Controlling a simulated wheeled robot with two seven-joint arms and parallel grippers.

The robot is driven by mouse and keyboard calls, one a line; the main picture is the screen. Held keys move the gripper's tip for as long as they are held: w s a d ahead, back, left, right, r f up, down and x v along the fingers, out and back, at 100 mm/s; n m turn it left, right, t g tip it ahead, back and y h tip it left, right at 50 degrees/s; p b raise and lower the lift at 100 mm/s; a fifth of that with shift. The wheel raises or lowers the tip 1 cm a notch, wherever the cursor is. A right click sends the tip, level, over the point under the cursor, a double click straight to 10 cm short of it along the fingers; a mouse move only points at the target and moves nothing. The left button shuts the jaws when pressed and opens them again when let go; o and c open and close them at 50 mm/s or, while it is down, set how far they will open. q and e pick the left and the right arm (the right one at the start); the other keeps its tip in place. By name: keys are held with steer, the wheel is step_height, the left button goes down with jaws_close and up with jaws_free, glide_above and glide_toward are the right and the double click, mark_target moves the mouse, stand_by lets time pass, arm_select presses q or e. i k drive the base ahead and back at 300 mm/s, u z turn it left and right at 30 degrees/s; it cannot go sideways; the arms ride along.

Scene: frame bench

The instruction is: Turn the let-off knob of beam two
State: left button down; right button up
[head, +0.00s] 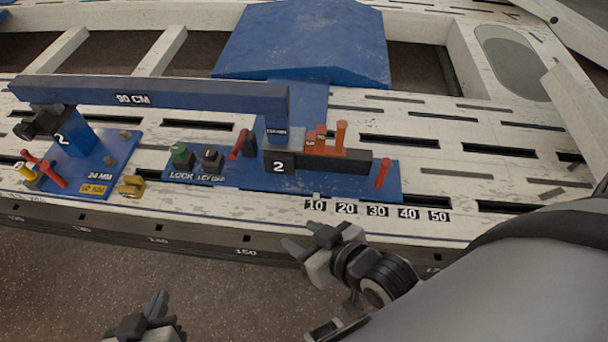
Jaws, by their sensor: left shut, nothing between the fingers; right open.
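On the base plate, a small black knob (212,161) stands behind the partly readable let-off label. A green-topped knob (182,157) stands left of it behind the "LOCK" label. My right gripper (316,243) is open and empty, in front of the bench's near edge, to the right of the knobs. My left gripper (152,308) is shut and empty at the bottom edge, partly cut off, well below the knobs.
A yellow piece (131,186) sits left of the base plate. The slotted white bench (470,185) carries marks 10 to 50. Floor (220,290) shows between the grippers.

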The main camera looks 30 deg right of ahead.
mark_target(209, 153)
steer(key=u, duration=0.5)
steer(key=k, duration=0.95)
steer(key=u, duration=1.65)
steer(key=i, duration=2.4)
steer(key=z, duration=1.65)
steer(key=i, duration=1.15)
steer(key=z, duration=1.45)
steer(key=i, duration=0.65)
steer(key=u, duration=0.05)
